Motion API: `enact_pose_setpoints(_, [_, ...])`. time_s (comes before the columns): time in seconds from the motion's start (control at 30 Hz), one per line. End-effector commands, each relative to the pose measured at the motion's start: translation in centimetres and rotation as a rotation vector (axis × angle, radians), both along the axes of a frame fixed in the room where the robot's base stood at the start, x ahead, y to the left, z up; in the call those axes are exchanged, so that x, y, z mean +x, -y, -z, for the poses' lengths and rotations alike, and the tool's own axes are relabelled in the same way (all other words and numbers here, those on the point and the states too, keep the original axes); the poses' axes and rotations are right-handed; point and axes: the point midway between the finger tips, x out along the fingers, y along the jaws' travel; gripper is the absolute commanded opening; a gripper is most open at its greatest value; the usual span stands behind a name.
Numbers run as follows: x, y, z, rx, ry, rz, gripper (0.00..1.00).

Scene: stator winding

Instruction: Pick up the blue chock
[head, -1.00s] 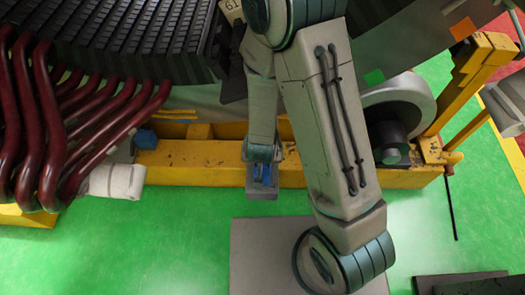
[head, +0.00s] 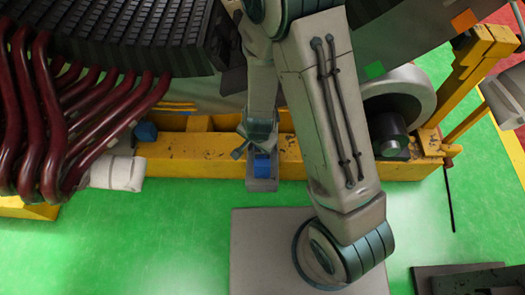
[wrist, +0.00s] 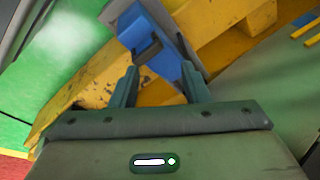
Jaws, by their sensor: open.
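A blue chock (head: 262,165) sits on a small grey bracket (head: 262,185) at the front of the yellow beam in the head view. In the wrist view the blue chock (wrist: 138,32) is just beyond the fingertips, with a dark notch in its near face. My gripper (head: 257,146) is right behind the chock in the head view. In the wrist view my gripper (wrist: 160,68) is open, its two teal fingers apart with nothing held between them. I cannot tell whether a finger touches the chock.
The yellow beam (head: 200,160) runs behind the bracket. Dark red coil bars (head: 45,120) and a white wrapped roll (head: 117,173) are at left. Another blue piece (head: 146,131) sits on the beam's left part.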

Motion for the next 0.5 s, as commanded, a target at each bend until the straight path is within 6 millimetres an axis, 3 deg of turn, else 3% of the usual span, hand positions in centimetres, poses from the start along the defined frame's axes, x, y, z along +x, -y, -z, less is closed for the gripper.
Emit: enact_pose_setpoints(0.5, [2.3,0.8,-2.9,0.096,-0.227,0.836,0.42])
